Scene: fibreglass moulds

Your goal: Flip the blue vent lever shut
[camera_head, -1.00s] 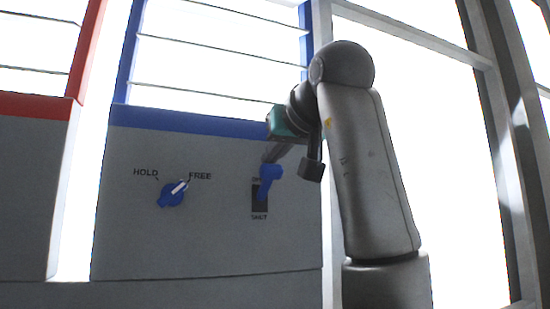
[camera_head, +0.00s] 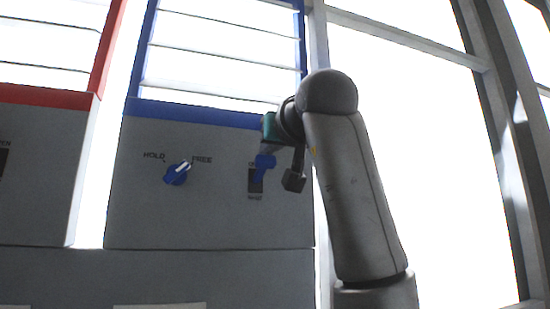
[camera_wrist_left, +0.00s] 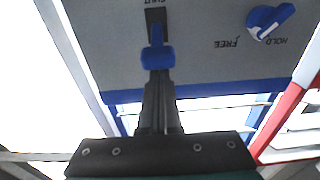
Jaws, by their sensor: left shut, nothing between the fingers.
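The blue vent lever (camera_head: 264,163) stands out from a dark slot (camera_head: 255,184) on the grey panel, its knob at the upper part of the slot. A SHUT label lies below the slot; the label above is partly hidden. In the left wrist view, which is upside down, the lever knob (camera_wrist_left: 157,57) is at the fingertips and SHUT is at the top edge. My left gripper (camera_head: 270,151) is shut and empty, just above the knob; it also shows in the left wrist view (camera_wrist_left: 158,76). I cannot tell whether it touches the lever. My right gripper is not in view.
A blue HOLD/FREE knob (camera_head: 176,174) is on the same panel to the left, its white mark toward FREE. Blue-framed louvres (camera_head: 220,62) are above the panel. A red-framed unit (camera_head: 40,97) stands left. A metal window frame (camera_head: 318,60) is at the right.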

